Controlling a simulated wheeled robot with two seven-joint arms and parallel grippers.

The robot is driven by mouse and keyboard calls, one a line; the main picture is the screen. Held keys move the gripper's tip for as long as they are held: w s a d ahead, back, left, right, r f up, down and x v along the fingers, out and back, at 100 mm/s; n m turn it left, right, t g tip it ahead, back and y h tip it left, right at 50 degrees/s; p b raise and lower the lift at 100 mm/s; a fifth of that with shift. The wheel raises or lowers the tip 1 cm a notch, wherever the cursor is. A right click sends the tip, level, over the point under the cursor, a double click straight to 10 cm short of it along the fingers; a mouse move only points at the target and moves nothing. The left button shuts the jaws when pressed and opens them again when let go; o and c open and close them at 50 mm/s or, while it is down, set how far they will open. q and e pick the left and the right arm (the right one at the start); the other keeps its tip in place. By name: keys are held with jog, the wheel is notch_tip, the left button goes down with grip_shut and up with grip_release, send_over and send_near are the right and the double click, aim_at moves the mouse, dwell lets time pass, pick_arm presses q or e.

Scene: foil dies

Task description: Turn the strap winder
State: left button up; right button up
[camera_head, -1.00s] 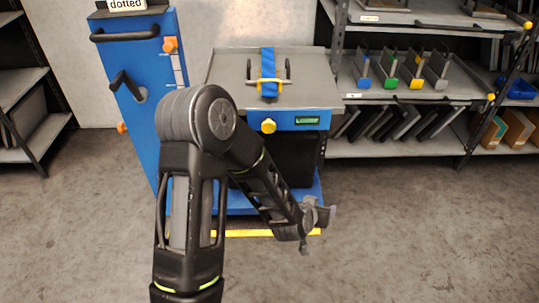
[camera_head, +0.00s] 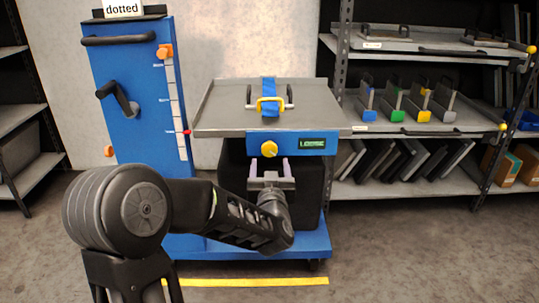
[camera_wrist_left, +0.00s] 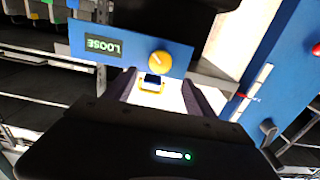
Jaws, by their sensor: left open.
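The strap winder is a round yellow knob (camera_head: 269,149) on the blue front panel (camera_head: 235,144) of the grey-topped bench (camera_head: 210,112). The knob also shows in the wrist view (camera_wrist_left: 159,62), near the fingertips. A small display (camera_head: 318,144) on the panel reads LOOSE, upside down in the wrist view (camera_wrist_left: 103,46). A blue strap (camera_head: 268,88) with a yellow buckle (camera_head: 271,101) lies across the bench top. My left gripper (camera_head: 270,168) is open and empty, its two fingers pointing up just below the knob. I see no contact with it. My right gripper is out of view.
A blue cabinet (camera_head: 128,65) with a black crank and a scale stands left of the bench. A shelf rack (camera_head: 400,127) with coloured-tab holders stands at the right. A yellow floor line (camera_head: 250,282) runs before the bench base (camera_head: 312,245).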

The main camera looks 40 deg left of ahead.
aim_at(269, 150)
pick_arm(q)
jog(key=b+x, duration=0.2)
jog(key=x, duration=0.4)
jog(key=shift+w+a+f, duration=0.15)
jog(key=shift+w+a, duration=0.05)
jog(key=shift+w, duration=0.05)
jog(key=shift+w+a, duration=0.3)
jog(key=shift+w, duration=0.1)
jog(key=c, duration=1.3)
